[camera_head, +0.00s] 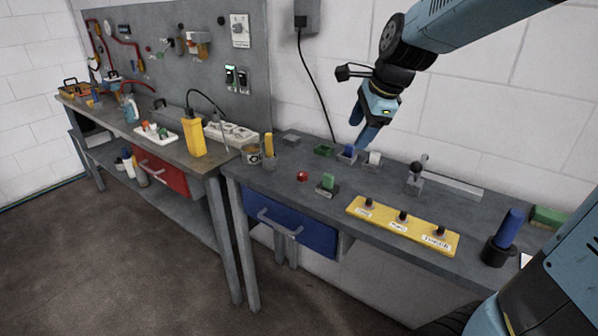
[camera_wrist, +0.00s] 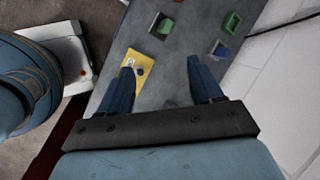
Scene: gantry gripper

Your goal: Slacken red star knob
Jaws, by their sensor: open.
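A small round red knob-like thing (camera_head: 302,176) sits on the right-hand grey workbench, left of a small green block on a grey base (camera_head: 327,184). It is too small to tell whether it is star-shaped. My gripper (camera_head: 362,130) is open and empty, high above the back of the bench, to the right of the red thing and well apart from it. In the wrist view my two blue fingers (camera_wrist: 160,75) are spread apart with only bench and part of the yellow plate between and below them. I cannot clearly make out the red thing there.
A yellow plate (camera_head: 430,233) with several dark knobs lies at the bench front. Small green (camera_head: 323,150) and blue (camera_head: 347,155) bins stand at the back. A grey clamp-like fixture (camera_head: 415,177) and a blue cylinder in a black holder (camera_head: 503,240) are further right.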

